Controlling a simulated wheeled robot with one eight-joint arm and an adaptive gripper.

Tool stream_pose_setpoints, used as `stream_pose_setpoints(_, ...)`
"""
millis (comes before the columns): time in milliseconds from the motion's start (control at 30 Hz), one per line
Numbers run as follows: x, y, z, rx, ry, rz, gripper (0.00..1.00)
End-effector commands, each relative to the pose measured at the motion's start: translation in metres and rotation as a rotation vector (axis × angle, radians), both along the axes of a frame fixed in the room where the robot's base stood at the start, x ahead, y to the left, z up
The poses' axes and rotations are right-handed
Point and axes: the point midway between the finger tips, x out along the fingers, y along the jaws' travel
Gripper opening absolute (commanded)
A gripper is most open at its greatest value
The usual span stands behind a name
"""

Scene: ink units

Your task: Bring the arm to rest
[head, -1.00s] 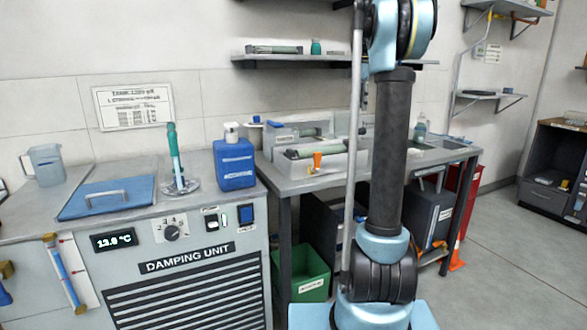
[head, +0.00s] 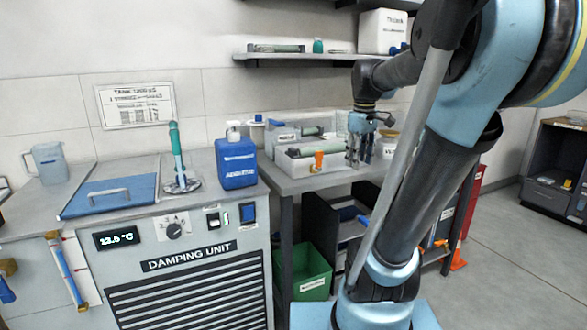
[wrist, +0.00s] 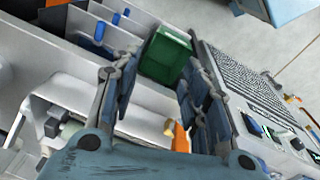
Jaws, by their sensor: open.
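My gripper (head: 362,150) hangs fingers-down beside the right end of a tray (head: 300,162) on the grey bench, in the head view. In the wrist view my gripper (wrist: 155,95) has its two fingers spread apart, with nothing between them. I cannot tell whether it touches the tray. My arm bends over from the right of the head view, its upper links large and close to the camera.
The tray holds green-grey rolls and an orange item (head: 318,159). A blue jug (head: 237,162) stands on the damping unit (head: 190,265), left of the bench. A green bin (head: 312,272) is on the floor below. A white container (head: 382,31) sits on the shelf above.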

Motion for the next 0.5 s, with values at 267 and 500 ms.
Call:
stream_pose_setpoints(267,-0.076,0.01,-0.073,0.039,-0.035,-0.253,0.42)
stream_pose_setpoints(500,-0.131,0.015,-0.143,0.079,-0.062,-0.47,0.42)
